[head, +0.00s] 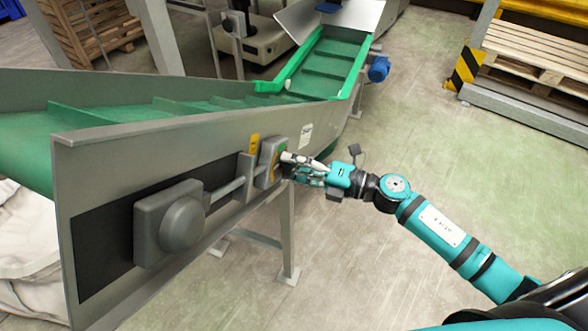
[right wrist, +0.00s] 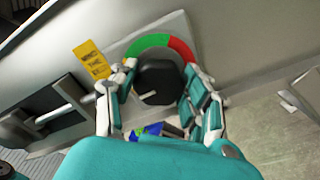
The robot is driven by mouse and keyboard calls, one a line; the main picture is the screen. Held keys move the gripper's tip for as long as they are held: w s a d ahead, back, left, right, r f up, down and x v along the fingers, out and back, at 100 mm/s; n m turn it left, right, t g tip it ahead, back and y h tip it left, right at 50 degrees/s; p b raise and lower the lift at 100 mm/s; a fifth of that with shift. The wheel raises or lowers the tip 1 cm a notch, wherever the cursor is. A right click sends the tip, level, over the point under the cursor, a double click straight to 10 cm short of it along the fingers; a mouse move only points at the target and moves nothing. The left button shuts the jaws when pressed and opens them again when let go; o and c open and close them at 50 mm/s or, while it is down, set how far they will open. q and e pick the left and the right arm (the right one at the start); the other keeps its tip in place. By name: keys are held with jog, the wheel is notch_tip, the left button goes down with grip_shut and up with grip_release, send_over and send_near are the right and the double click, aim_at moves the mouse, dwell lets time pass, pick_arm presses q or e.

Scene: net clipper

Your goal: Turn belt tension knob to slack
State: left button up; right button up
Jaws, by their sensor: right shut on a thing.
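The belt tension knob (right wrist: 158,78) is black and sits on a grey plate below a green and red arc (right wrist: 155,48) in the right wrist view. A short white mark on the knob's face lies toward its lower left. My right gripper (right wrist: 162,88) has a finger on each side of the knob and is shut on it. In the head view, my right gripper (head: 288,168) is at the grey dial box (head: 268,158) on the conveyor's side wall, and it hides the knob there. My left gripper is not in view.
The conveyor (head: 110,165) with its green belt runs across the left, with a grey housing (head: 170,225) beside the dial box. A yellow label (right wrist: 92,60) is left of the dial. Conveyor legs (head: 287,235) stand below. The floor at right is clear up to a pallet rack (head: 530,60).

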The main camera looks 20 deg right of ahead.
jog(key=shift+f+n+b, duration=0.1)
jog(key=shift+n+b, duration=0.2)
jog(key=shift+n, duration=0.4)
jog(key=o, duration=1.2)
jog(key=shift+c, duration=0.2)
jog(key=v, duration=1.2)
